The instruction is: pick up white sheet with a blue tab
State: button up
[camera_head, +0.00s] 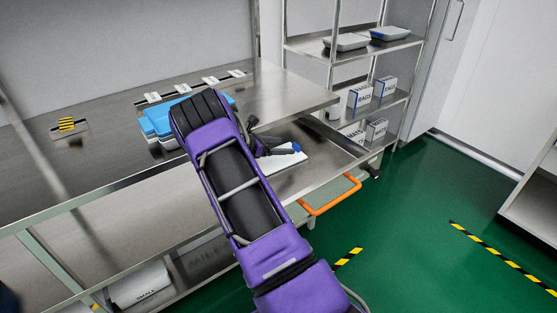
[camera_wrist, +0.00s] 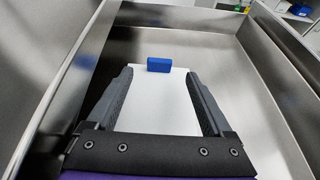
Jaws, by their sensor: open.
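The white sheet (camera_wrist: 157,105) lies in a steel tray-like recess (camera_wrist: 225,65), with its blue tab (camera_wrist: 159,65) at the far end in the wrist view. My gripper (camera_wrist: 158,78) is open, with one dark finger on each side of the sheet and the tab just past the fingertips. I cannot tell whether the fingers touch the sheet. In the head view the sheet (camera_head: 285,168) shows partly beside my gripper (camera_head: 270,150), with the blue tab (camera_head: 296,147) at its far edge. My arm hides the rest.
Steel walls enclose the recess. Blue containers (camera_head: 157,122) sit on the steel counter (camera_head: 275,90) behind my arm. An orange handle (camera_head: 332,197) sticks out at the front. A shelf rack (camera_head: 350,62) holds trays and white boxes. Green floor (camera_head: 420,220) is open at the right.

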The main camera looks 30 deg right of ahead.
aim_at(295, 146)
jog(key=x, duration=0.7)
jog(key=shift+d+f+b, duration=0.1)
jog(key=shift+d+b, duration=0.15)
jog(key=shift+b, duration=0.1)
jog(key=shift+c, duration=0.2)
grip_shut()
